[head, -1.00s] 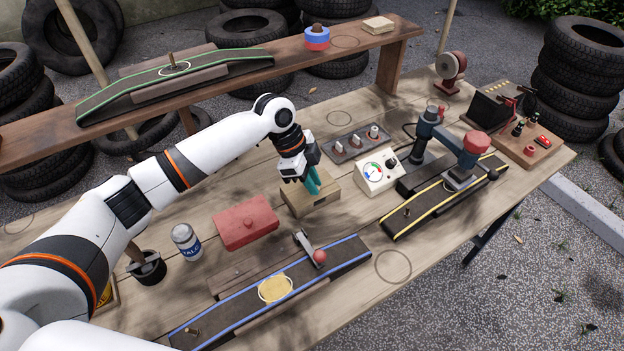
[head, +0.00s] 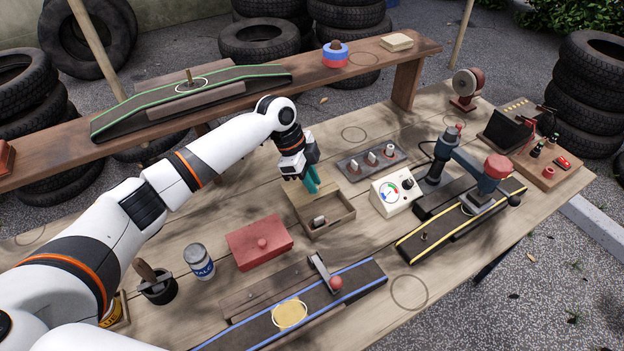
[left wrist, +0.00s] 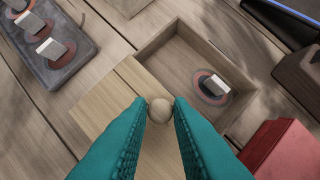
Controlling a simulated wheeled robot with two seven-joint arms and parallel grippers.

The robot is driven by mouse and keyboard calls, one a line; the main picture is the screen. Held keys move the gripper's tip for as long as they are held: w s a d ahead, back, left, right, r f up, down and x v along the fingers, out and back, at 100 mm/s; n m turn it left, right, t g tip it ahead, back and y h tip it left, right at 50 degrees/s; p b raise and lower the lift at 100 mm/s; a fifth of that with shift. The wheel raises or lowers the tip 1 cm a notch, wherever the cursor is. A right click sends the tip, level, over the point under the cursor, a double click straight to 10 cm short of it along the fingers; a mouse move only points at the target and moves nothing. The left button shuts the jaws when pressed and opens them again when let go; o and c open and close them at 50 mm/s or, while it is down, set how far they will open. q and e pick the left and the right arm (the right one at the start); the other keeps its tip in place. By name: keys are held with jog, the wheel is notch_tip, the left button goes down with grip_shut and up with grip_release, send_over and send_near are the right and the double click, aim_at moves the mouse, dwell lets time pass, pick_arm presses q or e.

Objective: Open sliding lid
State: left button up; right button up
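A small wooden box (head: 330,232) stands mid-table with its front part uncovered. Its sliding lid (left wrist: 108,104) covers the other part, and it also shows in the head view (head: 293,200). A round wooden knob (left wrist: 159,111) on the lid sits between the teal fingertips of my left gripper (left wrist: 161,104), which are closed on it. Inside the open part is a pale toggle switch (left wrist: 213,85) on a dark base with a red ring. In the head view my left gripper (head: 311,182) reaches down onto the lid and hides the knob. My right gripper is not in view.
A red lidded box (head: 258,246) stands left-front of the wooden box. A panel with several switches (head: 375,160) lies behind it, and a white gauge box (head: 392,192) stands to the right. A blue-edged ramp (head: 345,290) lies in front.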

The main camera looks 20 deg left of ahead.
pick_arm(q)
jog(key=o, duration=0.4)
jog(key=shift+c, duration=0.2)
jog(key=shift+r, duration=0.1)
jog(key=b+v, duration=0.1)
jog(key=v, duration=1.1)
